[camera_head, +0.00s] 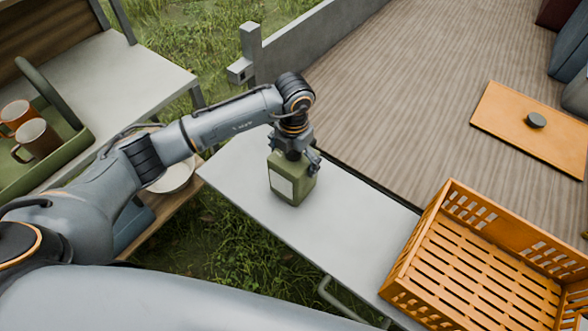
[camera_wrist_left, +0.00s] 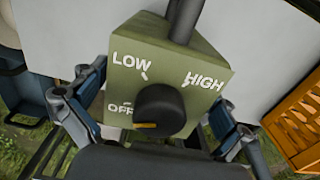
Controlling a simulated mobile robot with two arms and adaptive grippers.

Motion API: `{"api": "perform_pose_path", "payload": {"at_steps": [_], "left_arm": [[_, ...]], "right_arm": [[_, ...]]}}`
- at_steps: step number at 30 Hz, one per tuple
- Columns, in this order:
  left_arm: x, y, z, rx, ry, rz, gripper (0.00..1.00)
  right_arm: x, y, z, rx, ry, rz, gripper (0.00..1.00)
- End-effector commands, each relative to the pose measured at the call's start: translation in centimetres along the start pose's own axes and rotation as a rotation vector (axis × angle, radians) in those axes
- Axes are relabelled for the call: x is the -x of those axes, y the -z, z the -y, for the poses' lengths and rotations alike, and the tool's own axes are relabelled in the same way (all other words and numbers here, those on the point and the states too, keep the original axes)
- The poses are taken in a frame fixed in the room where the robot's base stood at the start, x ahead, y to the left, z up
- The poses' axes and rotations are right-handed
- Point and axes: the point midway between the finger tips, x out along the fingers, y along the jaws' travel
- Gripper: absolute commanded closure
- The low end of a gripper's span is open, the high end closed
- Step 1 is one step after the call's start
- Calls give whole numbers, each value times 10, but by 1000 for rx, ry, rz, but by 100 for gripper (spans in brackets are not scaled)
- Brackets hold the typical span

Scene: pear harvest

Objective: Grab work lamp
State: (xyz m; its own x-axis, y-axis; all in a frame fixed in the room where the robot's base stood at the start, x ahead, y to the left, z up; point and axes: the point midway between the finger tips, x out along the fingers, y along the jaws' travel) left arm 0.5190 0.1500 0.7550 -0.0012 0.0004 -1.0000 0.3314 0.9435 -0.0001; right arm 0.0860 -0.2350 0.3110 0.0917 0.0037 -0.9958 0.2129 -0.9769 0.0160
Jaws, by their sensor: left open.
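The work lamp (camera_head: 304,187) is a green box with a pale front panel, standing on the narrow grey table (camera_head: 345,228). In the left wrist view the lamp (camera_wrist_left: 165,62) shows a black knob (camera_wrist_left: 160,108) among the labels LOW, HIGH and OFF, with a dark post rising from its far edge. The knob's orange mark sits near OFF. My left gripper (camera_head: 294,157) is right over the lamp, open, with its blue-grey fingers on opposite sides of the box. I cannot tell whether they touch it. My right gripper does not show.
An orange slatted crate (camera_head: 440,207) stands at the table's right end. An orange board (camera_head: 505,125) with a dark knob lies on the wooden deck (camera_head: 400,80). At left, a green tray (camera_head: 60,165) holds mugs (camera_head: 38,137). A white bowl (camera_head: 172,178) sits below my arm.

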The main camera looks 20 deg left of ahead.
Motion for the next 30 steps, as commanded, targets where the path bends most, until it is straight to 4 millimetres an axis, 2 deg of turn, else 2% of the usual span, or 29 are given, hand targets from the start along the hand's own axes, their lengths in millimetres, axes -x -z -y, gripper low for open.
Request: {"api": "perform_pose_path", "payload": {"at_steps": [4,11,21,30], "left_arm": [[-14,0,0,1,0,0,0],[-16,0,0,0,0,1,0],[-16,0,0,1,-1,1,67],[-12,-2,0,1,0,5,69]], "right_arm": [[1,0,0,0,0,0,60],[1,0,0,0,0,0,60],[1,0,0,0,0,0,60],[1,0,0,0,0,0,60]]}}
